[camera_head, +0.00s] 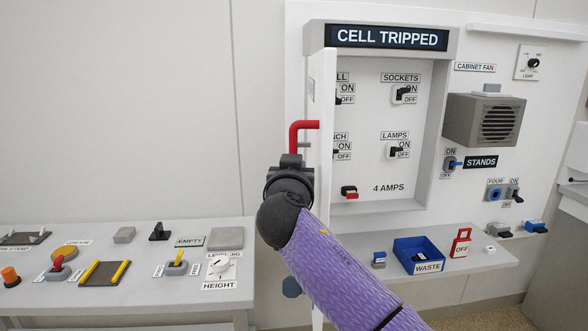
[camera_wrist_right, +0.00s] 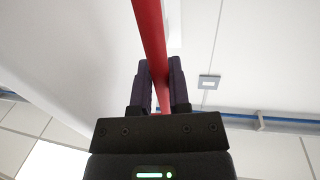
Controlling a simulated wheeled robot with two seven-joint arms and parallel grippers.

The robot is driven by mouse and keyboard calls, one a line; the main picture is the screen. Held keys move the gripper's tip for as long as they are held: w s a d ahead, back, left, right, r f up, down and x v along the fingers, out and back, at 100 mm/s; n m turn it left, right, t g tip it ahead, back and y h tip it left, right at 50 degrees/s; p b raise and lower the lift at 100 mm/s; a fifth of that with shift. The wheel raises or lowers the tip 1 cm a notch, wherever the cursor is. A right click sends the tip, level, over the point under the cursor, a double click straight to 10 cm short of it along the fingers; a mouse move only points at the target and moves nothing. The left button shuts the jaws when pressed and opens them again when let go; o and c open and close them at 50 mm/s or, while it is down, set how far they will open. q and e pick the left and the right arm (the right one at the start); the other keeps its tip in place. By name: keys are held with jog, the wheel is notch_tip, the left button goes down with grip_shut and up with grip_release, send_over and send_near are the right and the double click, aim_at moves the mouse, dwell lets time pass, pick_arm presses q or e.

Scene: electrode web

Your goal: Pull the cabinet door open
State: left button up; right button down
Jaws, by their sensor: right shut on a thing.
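The white cabinet (camera_head: 383,212) on the wall carries a "CELL TRIPPED" sign. Its white door (camera_head: 324,90) stands swung outward, seen nearly edge-on at the cabinet's left side. The red handle (camera_head: 296,130) is on the door's left-facing side. My right gripper (camera_head: 291,163) is at the lower part of the handle. In the right wrist view the red handle (camera_wrist_right: 148,30) runs between the two dark fingers of my right gripper (camera_wrist_right: 160,88), which is shut on it. My arm hides the lower part of the door. My left gripper is not in view.
Inside the cabinet are several switches, including the lamps switch (camera_head: 393,151). A shelf below holds a blue waste bin (camera_head: 418,254) and a red tag (camera_head: 461,243). A bench (camera_head: 120,300) with controls stands at the left. A grey fan box (camera_head: 485,120) projects at the right.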

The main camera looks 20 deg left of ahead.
jog(key=shift+r, duration=0.1)
jog(key=c, duration=0.6)
grip_release()
jog(key=shift+w, duration=0.15)
jog(key=p+v, duration=0.1)
jog(key=v, duration=0.9)
